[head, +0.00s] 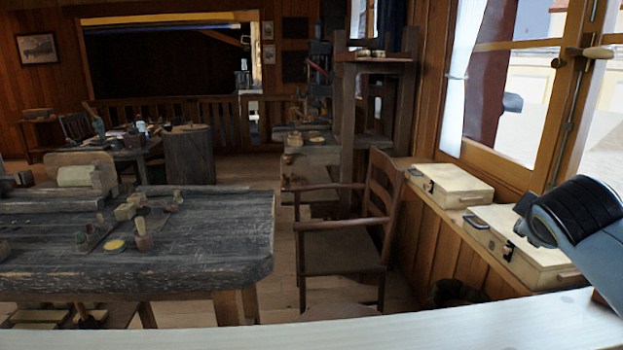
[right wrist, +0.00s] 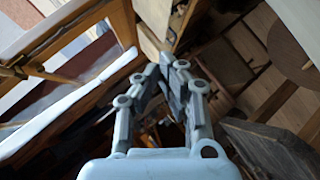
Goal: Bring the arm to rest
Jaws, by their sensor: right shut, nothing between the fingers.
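My right arm (head: 590,235) enters at the right edge of the head view, a blue-grey link with a black joint raised above the pale surface in front. My right gripper (right wrist: 167,68) shows in the right wrist view, its grey linked fingers brought together at the tips. It is shut and holds nothing. It hangs in the air, tilted, with the window and the room behind it. My left gripper is in neither view. No turned spools can be made out.
A bare pale tabletop (head: 440,325) runs along the bottom of the head view. Beyond it stand a dark wooden workbench (head: 215,235) with small items and a wooden chair (head: 345,250). Two cream cases (head: 455,185) lie on the window ledge at right, behind my arm.

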